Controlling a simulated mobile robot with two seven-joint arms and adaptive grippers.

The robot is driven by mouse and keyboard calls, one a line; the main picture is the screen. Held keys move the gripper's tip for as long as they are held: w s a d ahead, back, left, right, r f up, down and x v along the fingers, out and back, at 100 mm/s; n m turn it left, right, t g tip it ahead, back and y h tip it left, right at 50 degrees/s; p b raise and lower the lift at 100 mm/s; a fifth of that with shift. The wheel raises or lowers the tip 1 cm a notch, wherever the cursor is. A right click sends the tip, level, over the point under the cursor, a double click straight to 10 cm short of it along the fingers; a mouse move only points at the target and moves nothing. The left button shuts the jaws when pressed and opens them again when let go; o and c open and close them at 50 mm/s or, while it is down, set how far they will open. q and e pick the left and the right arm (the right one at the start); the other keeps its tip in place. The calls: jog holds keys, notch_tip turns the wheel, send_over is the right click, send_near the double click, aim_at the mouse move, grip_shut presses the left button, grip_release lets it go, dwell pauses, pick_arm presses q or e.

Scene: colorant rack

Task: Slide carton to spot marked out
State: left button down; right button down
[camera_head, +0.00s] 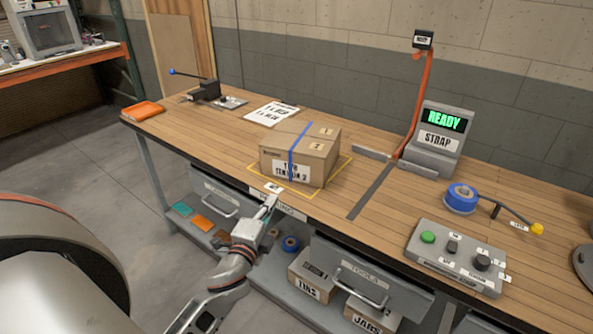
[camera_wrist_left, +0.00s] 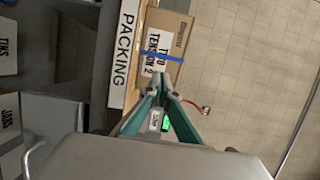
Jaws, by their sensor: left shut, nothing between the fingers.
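The carton (camera_head: 313,169) is a brown cardboard box with a blue strap over it and a printed label on its front. It stands upright on the wooden bench, and yellow lines (camera_head: 345,167) of a marked-out spot show along its front and right sides. Its rear edges hide the rest of the outline. My left gripper (camera_head: 270,203) is shut and empty at the bench's front edge, just in front of the carton. In the left wrist view the closed fingertips (camera_wrist_left: 161,88) point toward the carton (camera_wrist_left: 177,37); contact cannot be told. My right gripper is not in view.
A grey strip (camera_head: 372,190) crosses the bench right of the carton. Behind it stands a sign reading READY and STRAP (camera_head: 437,138). A control box (camera_head: 455,257) and blue tape roll (camera_head: 461,198) are at right. A printed sheet (camera_head: 271,113) lies behind the carton.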

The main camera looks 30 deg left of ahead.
pick_arm(q)
send_near(290, 168)
jog(key=x, duration=0.5)
jog(key=shift+w+p, duration=0.15)
jog(key=shift+p, duration=0.2)
jog(key=shift+x, duration=0.8)
jog(key=shift+b+x, duration=0.4)
jog(key=shift+x, duration=1.25)
